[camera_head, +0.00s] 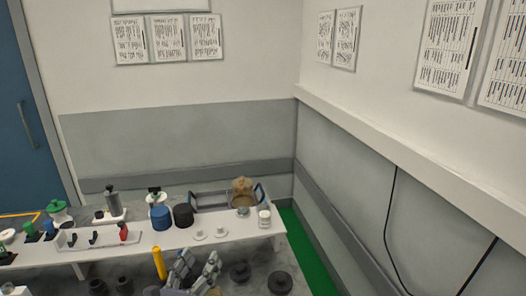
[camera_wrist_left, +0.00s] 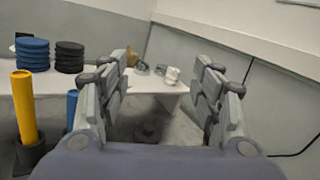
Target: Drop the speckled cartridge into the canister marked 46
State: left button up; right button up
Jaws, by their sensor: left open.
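My left gripper (camera_head: 194,270) is open and empty at the bottom of the head view, in front of the white table. Its spread fingers (camera_wrist_left: 160,100) show in the left wrist view with nothing between them. I cannot pick out a speckled cartridge for sure, and no mark 46 can be read. A small white canister (camera_head: 264,217) stands at the table's right end, with a small grey round container (camera_head: 243,212) beside it. The white canister also shows beyond the fingers in the left wrist view (camera_wrist_left: 172,76). My right gripper is not in view.
A yellow cylinder (camera_head: 159,263) stands upright left of my gripper, in a dark holder (camera_wrist_left: 34,153). A blue stack (camera_head: 160,217) and a black stack (camera_head: 183,215) stand on the table (camera_head: 232,228). A brown object (camera_head: 242,190) is behind.

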pick_arm(q)
jog(key=s+a+n+g+y, duration=0.1)
jog(key=s+a+n+y, duration=0.45)
jog(key=n, duration=0.55)
jog(key=s+a+n+g+y, duration=0.1)
jog(key=s+a+n+y, duration=0.2)
jog(key=a+n+y, duration=0.65)
jog(key=s+f+n+g+h, duration=0.4)
jog(key=s+f+n+g, duration=0.15)
jog(key=n, duration=0.25)
jog(key=s+d+f+n+g+h, duration=0.3)
jog(key=s+d+f+g, duration=0.15)
jog(key=s+d, duration=0.35)
jog(key=s+d+f+n+g+h, duration=0.35)
jog(key=s+d+f, duration=0.2)
jog(key=s, duration=0.45)
notch_tip(320, 180, down, 30)
jog(key=s+b, duration=0.1)
jog(key=b, duration=0.2)
jog(key=s+a+f+g+b, duration=0.1)
jog(key=s+f, duration=0.7)
jog(key=f, duration=0.1)
jog(key=s+a+f+m+g+b, duration=0.1)
jog(key=s+a+f, duration=0.1)
jog(key=s+f, duration=0.6)
jog(key=shift+s+a+f, duration=0.3)
jog(key=shift+s+f, duration=0.1)
jog(key=shift+f, duration=0.05)
